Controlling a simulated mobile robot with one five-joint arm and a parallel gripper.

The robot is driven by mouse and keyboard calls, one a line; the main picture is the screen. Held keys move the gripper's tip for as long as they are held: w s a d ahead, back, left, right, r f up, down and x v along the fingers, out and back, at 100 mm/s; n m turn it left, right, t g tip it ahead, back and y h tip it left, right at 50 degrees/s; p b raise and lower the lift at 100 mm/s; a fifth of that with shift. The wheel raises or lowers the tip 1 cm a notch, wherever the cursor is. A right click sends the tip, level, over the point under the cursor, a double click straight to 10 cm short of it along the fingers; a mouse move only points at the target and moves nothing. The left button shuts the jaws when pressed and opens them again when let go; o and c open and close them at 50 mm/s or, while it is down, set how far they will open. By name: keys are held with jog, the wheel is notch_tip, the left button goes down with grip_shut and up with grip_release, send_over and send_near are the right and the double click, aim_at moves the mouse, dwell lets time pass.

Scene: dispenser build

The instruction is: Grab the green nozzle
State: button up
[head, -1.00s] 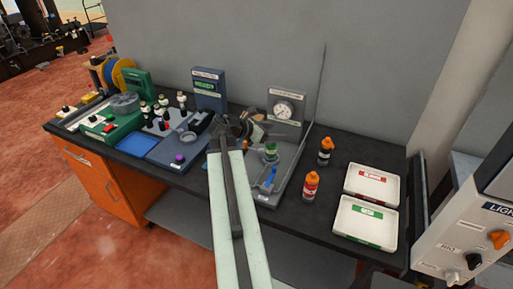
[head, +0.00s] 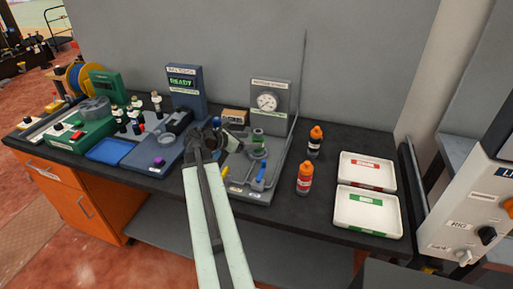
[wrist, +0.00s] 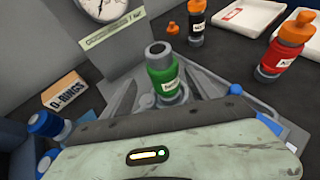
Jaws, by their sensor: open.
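The green nozzle (head: 258,137), a green upright cylinder with a grey tip, stands on a grey tray (head: 247,197) below a round gauge. In the wrist view the nozzle (wrist: 164,80) stands near the middle, slightly tilted in the picture, with a small unreadable label and a grey base. My gripper (head: 214,137) is open and empty, to the left of the nozzle and apart from it in the head view.
An O-rings box (wrist: 66,91) stands to the left. The gauge panel (head: 270,100) rises behind the tray. A blue lever (head: 260,176) lies in front of the nozzle. Two orange-capped bottles (head: 304,178) (head: 315,141) and two white trays (head: 367,210) (head: 367,171) are on the right.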

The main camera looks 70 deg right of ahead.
aim_at(263, 141)
jog(key=b+x, duration=0.3)
jog(key=x, duration=0.4)
jog(key=shift+s+d+f, duration=0.1)
jog(key=shift+s+f, duration=0.1)
jog(key=shift+s, duration=0.2)
jog(key=shift+r, duration=0.1)
grip_shut()
